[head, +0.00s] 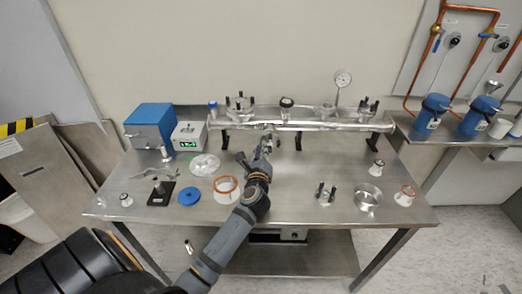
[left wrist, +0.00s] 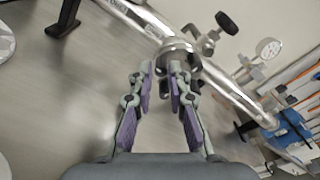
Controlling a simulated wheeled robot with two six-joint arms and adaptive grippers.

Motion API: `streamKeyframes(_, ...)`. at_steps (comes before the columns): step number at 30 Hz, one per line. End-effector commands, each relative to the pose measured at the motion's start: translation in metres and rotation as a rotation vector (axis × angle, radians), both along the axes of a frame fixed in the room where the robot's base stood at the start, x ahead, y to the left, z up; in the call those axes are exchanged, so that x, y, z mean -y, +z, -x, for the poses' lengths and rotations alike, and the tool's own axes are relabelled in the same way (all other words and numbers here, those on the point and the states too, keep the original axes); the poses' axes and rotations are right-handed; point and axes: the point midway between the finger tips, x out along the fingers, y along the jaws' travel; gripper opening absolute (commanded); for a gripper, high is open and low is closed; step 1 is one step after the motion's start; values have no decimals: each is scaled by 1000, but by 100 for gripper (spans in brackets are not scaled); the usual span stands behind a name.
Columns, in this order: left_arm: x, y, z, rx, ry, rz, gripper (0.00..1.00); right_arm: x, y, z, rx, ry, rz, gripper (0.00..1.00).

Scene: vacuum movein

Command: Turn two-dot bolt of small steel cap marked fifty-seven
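A small round steel cap (left wrist: 179,47) with a clamp sits on the near side of the long steel pipe (head: 315,125), just beyond my left gripper (left wrist: 161,72) in the left wrist view. Small dark-ended bolts show below the cap, close to the fingertips. No number or dots are readable. My left gripper (head: 267,140) reaches up to the pipe's middle in the head view and partly covers the cap there. Its purple-padded fingers are parted by a narrow gap with nothing clearly held between them. Whether a fingertip touches a bolt, I cannot tell. My right gripper is not in view.
The pipe stands on black feet on the steel table (head: 300,165), with valves and a dial gauge (head: 342,79) above. Left are a blue box (head: 149,127), a white meter (head: 188,136) and an orange-rimmed ring (head: 226,189). Small flange parts (head: 325,194) and a steel bowl (head: 367,197) lie right.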

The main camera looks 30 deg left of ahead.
Motion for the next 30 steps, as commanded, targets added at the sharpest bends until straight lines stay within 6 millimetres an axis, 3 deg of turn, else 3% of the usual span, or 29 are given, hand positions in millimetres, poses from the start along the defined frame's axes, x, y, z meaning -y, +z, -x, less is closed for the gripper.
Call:
streamKeyframes(1,0,0,0,0,0,0,27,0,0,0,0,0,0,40)
streamKeyframes(3,0,0,0,0,0,0,36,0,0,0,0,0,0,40)
streamKeyframes(13,2,1,3,2,-2,0,36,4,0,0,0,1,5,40)
streamKeyframes(24,33,2,57,0,0,4,36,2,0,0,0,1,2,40)
streamKeyframes(30,37,3,66,1,0,-1,36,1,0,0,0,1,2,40)
